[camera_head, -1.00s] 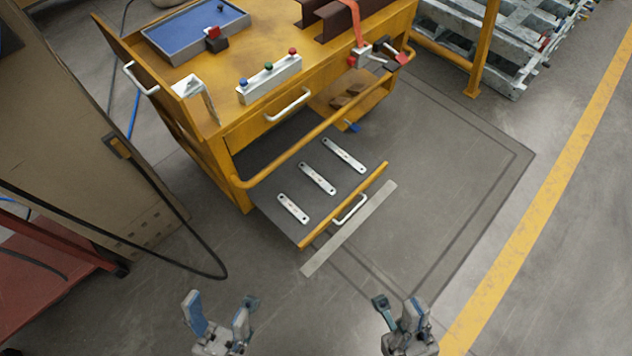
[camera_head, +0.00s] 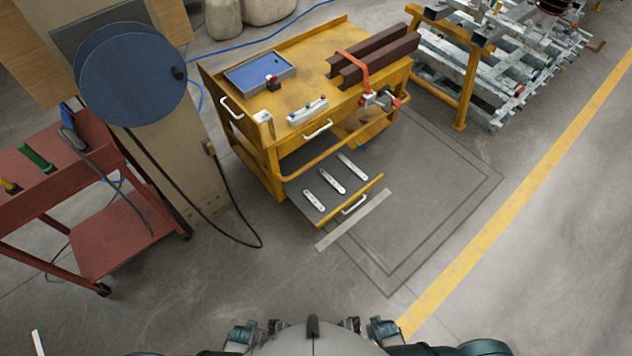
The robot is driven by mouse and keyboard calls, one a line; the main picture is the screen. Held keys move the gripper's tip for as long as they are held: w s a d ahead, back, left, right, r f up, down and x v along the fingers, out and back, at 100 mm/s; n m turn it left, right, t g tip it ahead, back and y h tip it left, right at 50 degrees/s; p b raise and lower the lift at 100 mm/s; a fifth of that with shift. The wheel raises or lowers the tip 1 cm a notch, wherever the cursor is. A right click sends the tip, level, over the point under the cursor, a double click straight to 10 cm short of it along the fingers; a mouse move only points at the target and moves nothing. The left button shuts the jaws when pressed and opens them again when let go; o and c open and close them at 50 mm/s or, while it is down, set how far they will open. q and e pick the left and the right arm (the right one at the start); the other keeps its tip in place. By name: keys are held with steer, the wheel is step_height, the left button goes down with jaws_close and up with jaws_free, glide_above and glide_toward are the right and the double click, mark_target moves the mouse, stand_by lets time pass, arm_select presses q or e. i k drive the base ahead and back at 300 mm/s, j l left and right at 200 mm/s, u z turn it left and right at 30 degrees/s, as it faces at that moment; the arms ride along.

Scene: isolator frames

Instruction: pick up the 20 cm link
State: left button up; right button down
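Three flat silver links with holed ends lie apart in the open drawer (camera_head: 302,182) of the yellow cart: a near-left one (camera_head: 313,200), a middle one (camera_head: 332,181) and a far-right one (camera_head: 352,166). The near-left one looks shortest and the far-right one longest. Their markings are too small to read, so I cannot tell which is 20 cm. My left gripper (camera_head: 260,330) and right gripper (camera_head: 366,327) are at the bottom edge, well short of the drawer, partly hidden by my body. Their fingers look spread, with nothing seen between them.
The yellow cart (camera_head: 290,95) carries a blue tray (camera_head: 260,72), a button box (camera_head: 308,111) and brown beams (camera_head: 375,55) with an orange strap. A red trolley (camera_head: 120,235) and a hanging cable stand left. Floor (camera_head: 300,275) before the drawer is clear.

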mark_target(327, 176)
steer(key=i+l+u, duration=0.25)
steer(key=u, duration=0.2)
steer(key=i+l+u, duration=0.1)
steer(key=l+u, duration=0.35)
